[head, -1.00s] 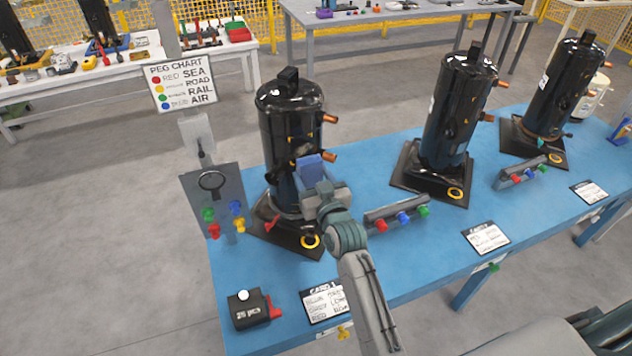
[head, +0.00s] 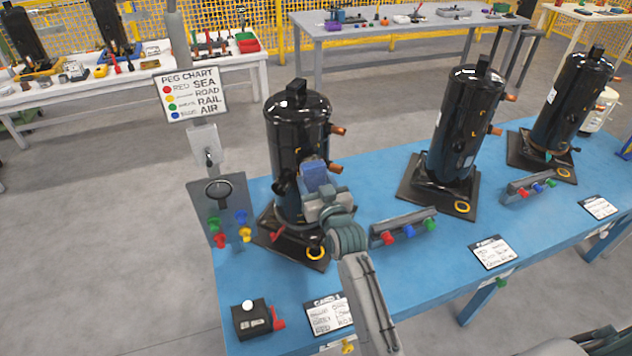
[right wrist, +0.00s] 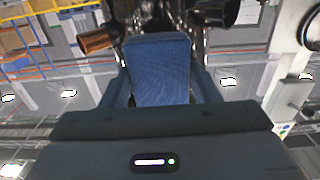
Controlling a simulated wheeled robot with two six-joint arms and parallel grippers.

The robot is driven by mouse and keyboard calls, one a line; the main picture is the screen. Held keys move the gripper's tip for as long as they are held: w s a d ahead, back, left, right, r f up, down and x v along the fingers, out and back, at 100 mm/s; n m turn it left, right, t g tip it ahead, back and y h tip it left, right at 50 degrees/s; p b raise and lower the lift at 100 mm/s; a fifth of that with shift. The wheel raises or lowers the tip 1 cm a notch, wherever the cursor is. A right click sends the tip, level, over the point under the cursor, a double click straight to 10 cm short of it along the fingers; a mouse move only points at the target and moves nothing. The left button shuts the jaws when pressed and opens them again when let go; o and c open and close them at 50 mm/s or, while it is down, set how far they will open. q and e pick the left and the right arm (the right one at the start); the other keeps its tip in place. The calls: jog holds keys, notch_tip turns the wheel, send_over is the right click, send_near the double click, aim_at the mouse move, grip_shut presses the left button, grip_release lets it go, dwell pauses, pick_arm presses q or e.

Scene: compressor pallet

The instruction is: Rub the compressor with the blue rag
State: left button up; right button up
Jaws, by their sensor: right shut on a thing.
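A black upright compressor (head: 299,135) with copper stubs stands on a dark base plate at the left end of the blue table. My right gripper (head: 318,180) is shut on the blue rag (head: 314,172), in front of the compressor's lower body. In the right wrist view the blue rag (right wrist: 160,68) fills the space between the fingers. A copper stub (right wrist: 97,40) and dark compressor parts show just beyond it. The rag is at or very close to the compressor's front; I cannot tell whether they touch. My left gripper is not in view.
Two more black compressors (head: 466,125) (head: 570,105) stand to the right on the blue table (head: 385,285). A peg rack (head: 403,229) lies right of my arm. A peg chart sign (head: 191,95) and grey peg board (head: 222,200) stand left. A black box (head: 253,318) sits at the front left.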

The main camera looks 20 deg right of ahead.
aim_at(315, 168)
jog(key=shift+w, duration=1)
jog(key=shift+r, duration=0.15)
notch_tip(315, 168, up, 4)
jog(key=p, duration=0.4)
jog(key=shift+f+b, duration=1.4)
jog(key=shift+f, duration=0.7)
